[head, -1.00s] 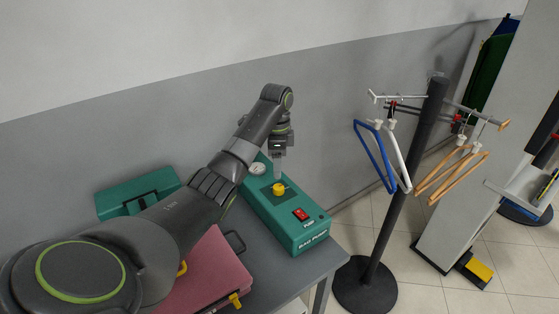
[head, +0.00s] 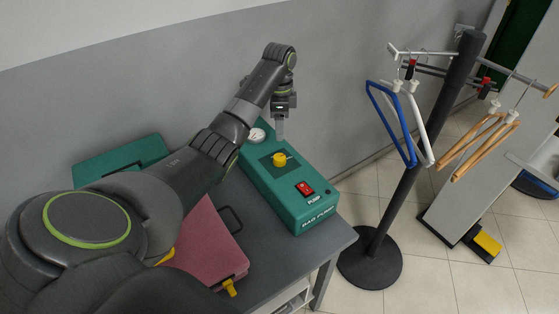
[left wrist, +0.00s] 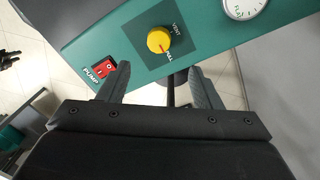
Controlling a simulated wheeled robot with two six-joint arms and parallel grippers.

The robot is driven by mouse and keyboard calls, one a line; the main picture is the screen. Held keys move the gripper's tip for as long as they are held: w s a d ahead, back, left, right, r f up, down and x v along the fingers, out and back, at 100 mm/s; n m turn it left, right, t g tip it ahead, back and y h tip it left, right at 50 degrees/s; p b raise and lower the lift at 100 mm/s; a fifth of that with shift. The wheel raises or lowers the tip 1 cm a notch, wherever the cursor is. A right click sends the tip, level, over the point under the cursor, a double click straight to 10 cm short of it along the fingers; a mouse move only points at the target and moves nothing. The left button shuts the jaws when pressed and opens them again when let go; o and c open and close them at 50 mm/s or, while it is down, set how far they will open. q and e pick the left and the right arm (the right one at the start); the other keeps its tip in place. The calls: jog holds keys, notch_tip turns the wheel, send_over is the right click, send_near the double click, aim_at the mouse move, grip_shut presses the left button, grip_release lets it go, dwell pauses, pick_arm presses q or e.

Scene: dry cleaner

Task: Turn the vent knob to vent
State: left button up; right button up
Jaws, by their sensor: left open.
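The yellow vent knob (head: 279,160) sits on a dark plate on top of the teal bag pump (head: 313,207).
On the pump are a red switch (head: 305,188) and a gauge (head: 257,135). A pink case (head: 208,245) and a teal case (head: 120,160) lie on the grey table (head: 262,262). A hanger stand (head: 370,260) stands to the right; the wall is behind.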

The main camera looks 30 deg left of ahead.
aim_at(279, 157)
pick_arm(q)
notch_tip(279, 157, down, 3)
jog(key=shift+s+d+f+b, duration=0.1)
jog(key=shift+s+f+b, duration=0.05)
jog(key=shift+b, duration=0.2)
notch_tip(279, 157, down, 6)
jog(key=shift+s+f+p, duration=0.1)
jog(key=shift+s+p, duration=0.05)
jog(key=shift+p, duration=0.4)
jog(key=shift+d+f, duration=0.1)
jog(key=shift+f, duration=0.65)
pick_arm(e)
jog(key=shift+s+d+f, duration=0.1)
jog(key=shift+s+f, duration=0.15)
jog(key=shift+s, duration=0.05)
pick_arm(q)
jog(key=shift+c, duration=0.2)
jog(key=c, duration=1)
jog(key=shift+o, duration=0.2)
pick_arm(e)
jog(key=shift+w+r, duration=0.1)
